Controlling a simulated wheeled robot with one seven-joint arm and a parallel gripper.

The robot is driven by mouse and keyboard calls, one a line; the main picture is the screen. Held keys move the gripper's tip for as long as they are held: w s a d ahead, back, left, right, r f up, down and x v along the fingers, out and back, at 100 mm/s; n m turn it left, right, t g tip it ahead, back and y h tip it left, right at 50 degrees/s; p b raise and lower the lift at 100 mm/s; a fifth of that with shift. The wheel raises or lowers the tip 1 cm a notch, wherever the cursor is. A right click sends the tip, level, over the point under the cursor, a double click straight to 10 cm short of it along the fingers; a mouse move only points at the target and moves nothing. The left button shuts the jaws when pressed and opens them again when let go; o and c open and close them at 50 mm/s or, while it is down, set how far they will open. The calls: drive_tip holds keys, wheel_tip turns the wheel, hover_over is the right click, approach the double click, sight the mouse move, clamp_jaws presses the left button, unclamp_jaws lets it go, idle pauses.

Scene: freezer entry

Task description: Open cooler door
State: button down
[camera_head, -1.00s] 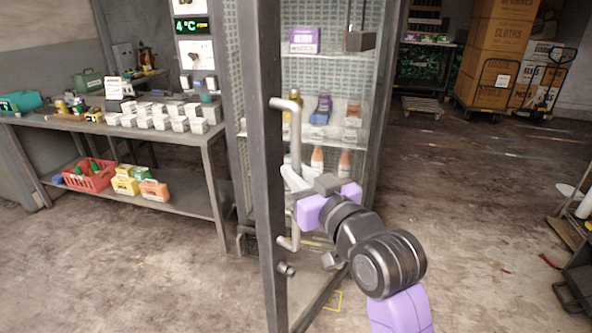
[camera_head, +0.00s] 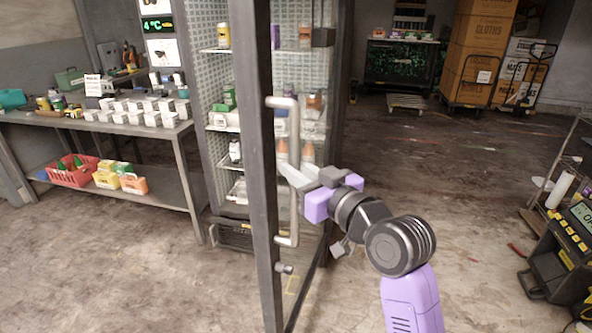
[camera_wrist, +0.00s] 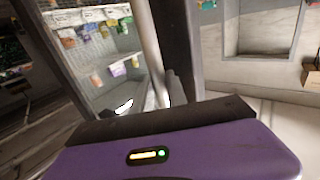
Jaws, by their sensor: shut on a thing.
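The cooler door (camera_head: 262,160) is a dark-framed glass door standing ajar toward me, with its frame edge in front of the cooler shelves. Its pale vertical bar handle (camera_head: 294,200) is on the near side of the frame. My gripper (camera_head: 293,178), purple and grey with light fingers, comes from the right and is shut on the handle around mid-height. In the wrist view the handle (camera_wrist: 150,50) runs up from behind the gripper's dark top edge, beside the dark door frame (camera_wrist: 180,50). The fingertips are mostly hidden there.
The open cooler (camera_head: 222,120) holds bottles and boxes on shelves. A metal table (camera_head: 180,135) with white boxes and a red basket (camera_head: 72,172) stands left. Stacked cartons (camera_head: 480,50) are at the back right. A dark machine (camera_head: 565,245) stands at the right edge. Floor between is clear.

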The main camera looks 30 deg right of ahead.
drive_tip(key=shift+d+r, duration=0.15)
drive_tip(key=shift+d, duration=0.3)
drive_tip(key=c, duration=1.5)
unclamp_jaws()
drive_tip(key=shift+o, duration=0.9)
drive_tip(key=shift+a, duration=0.15)
drive_tip(key=s+b, duration=0.1)
drive_tip(key=s, duration=0.6)
drive_tip(key=shift+s+d+b, duration=0.35)
drive_tip(key=shift+d+b, duration=0.05)
